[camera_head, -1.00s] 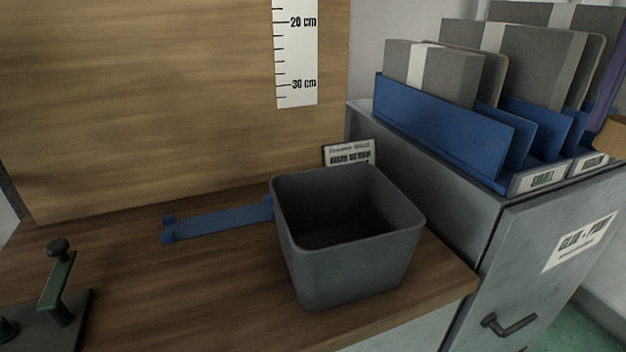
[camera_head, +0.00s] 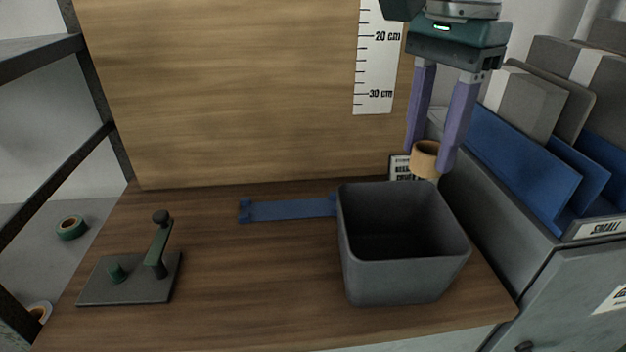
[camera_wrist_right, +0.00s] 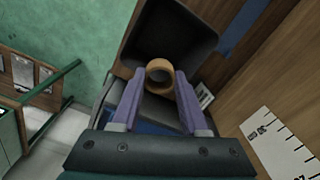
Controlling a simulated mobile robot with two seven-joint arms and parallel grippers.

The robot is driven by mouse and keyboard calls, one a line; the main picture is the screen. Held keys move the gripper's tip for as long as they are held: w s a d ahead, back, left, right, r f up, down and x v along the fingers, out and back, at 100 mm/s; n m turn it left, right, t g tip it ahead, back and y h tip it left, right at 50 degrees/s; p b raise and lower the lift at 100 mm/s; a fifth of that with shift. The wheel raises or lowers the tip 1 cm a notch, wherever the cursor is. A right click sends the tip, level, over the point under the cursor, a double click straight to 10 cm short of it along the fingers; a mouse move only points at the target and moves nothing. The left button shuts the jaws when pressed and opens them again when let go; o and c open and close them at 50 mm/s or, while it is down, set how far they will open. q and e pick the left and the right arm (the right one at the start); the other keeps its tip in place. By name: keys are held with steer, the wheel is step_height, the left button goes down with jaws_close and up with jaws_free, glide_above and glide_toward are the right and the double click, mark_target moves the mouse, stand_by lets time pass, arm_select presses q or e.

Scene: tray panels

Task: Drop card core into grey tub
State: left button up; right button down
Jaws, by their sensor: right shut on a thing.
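The card core (camera_head: 426,160) is a short tan ring. My right gripper (camera_head: 430,158) points down and is shut on it, with one purple finger on either side. In the head view the core is above and at the back right rim of the grey tub (camera_head: 403,285). The grey tub stands open on the wooden bench, and its visible inside looks empty. In the right wrist view the core (camera_wrist_right: 160,73) sits between the fingertips, with the dark tub (camera_wrist_right: 190,35) beyond it. My left gripper is not in view.
A blue strip bracket (camera_head: 290,209) lies left of the tub. A dark plate with a green handle (camera_head: 130,278) is at the bench's left. Blue racks with grey panels (camera_head: 530,150) stand on the right cabinet. A wooden board (camera_head: 240,90) rises behind.

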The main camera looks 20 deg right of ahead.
step_height(320, 180, down, 4)
steer(key=b, duration=0.2)
steer(key=shift+f+b, duration=0.25)
steer(key=shift+b, duration=0.05)
steer(key=shift+c, duration=1.7)
jaws_free()
steer(key=shift+r, duration=0.1)
step_height(320, 180, up, 10)
steer(key=b, duration=0.1)
glide_above(424, 171)
steer(key=w+d, duration=0.1)
steer(key=shift+w, duration=0.1)
